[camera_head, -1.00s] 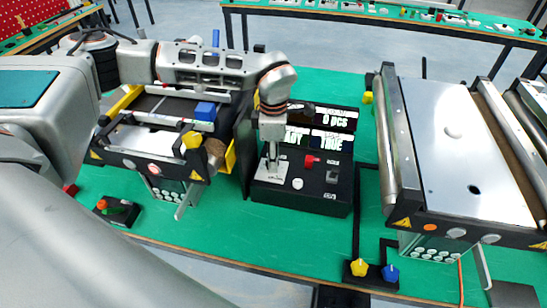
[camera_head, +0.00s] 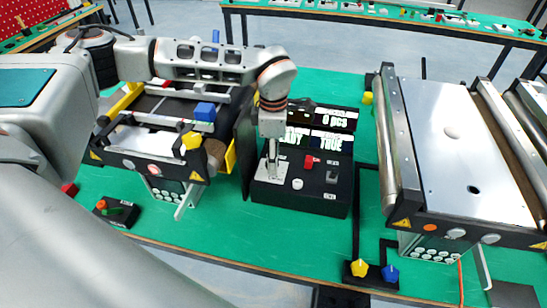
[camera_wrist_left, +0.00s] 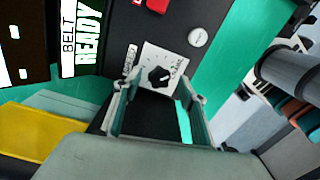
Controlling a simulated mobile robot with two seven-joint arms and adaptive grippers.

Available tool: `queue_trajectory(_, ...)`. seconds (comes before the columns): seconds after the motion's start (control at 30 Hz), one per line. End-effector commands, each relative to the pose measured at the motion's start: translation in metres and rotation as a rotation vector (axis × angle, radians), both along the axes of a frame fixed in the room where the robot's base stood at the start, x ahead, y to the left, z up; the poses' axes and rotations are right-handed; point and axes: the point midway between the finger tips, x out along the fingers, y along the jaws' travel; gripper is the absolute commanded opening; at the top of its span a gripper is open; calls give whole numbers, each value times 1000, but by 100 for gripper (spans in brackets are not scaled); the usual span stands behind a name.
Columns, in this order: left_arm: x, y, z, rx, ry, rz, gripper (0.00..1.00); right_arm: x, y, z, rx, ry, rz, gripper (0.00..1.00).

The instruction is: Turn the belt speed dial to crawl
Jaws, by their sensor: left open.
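The belt speed dial (camera_wrist_left: 157,77) is a black knob on a white marked plate, seen in the left wrist view. In the head view its white plate (camera_head: 271,173) lies at the left of the black control box (camera_head: 325,190), and the knob is largely hidden by my gripper. My left gripper (camera_wrist_left: 161,90) points down at the dial. Its two fingers are apart and empty, with the knob between them in the picture; I cannot tell whether they touch it. My right gripper is not in view.
A red button (camera_head: 309,161) and a white button (camera_head: 297,184) sit beside the dial, with a black switch (camera_head: 332,176) farther right. Display screens (camera_head: 333,140) stand behind. A conveyor with a blue block (camera_head: 204,112) is left; a larger conveyor (camera_head: 460,150) is right.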

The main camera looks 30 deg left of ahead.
Motion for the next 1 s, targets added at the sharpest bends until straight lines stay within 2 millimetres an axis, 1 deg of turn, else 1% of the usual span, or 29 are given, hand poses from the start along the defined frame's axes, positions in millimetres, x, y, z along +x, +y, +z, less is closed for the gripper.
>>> queue_trajectory(0.03, 1, 0, 10, -1, -5, -1, 42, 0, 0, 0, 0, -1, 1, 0)
queue_trajectory(0.3, 2, 0, 65, -1, -7, 0, 42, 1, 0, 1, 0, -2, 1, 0)
queue_trajectory(0.4, 1, 0, 82, -1, -6, 0, 42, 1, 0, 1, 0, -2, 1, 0)
queue_trajectory(0.5, 1, 0, 96, -1, -5, 0, 42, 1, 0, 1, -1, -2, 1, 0)
queue_trajectory(0.7, 1, 0, 109, -1, -4, 0, 42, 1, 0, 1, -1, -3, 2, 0)
queue_trajectory(1.0, 1, 0, 109, 0, -2, 0, 42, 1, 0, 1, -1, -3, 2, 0)
